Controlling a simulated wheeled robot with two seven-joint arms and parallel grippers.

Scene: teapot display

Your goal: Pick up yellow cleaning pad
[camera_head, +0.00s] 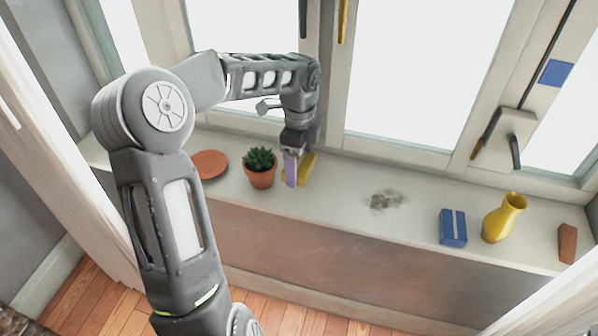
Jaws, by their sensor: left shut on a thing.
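The yellow cleaning pad (307,168) is at the windowsill, just right of the potted plant. My left gripper (298,176) points down and is shut on the yellow pad, whose left side is partly hidden by the gripper. A pale purple upright piece (290,170) shows at the gripper's left side; I cannot tell whether it is a finger or a separate thing. I cannot tell whether the pad touches the sill. My right gripper is not in view.
A potted succulent (260,168) stands close left of the gripper, with a terracotta saucer (210,164) beyond it. Right of a grey stain (383,200) are a blue block (453,228), a yellow vase (504,218) and a brown block (567,243). The window frame is behind.

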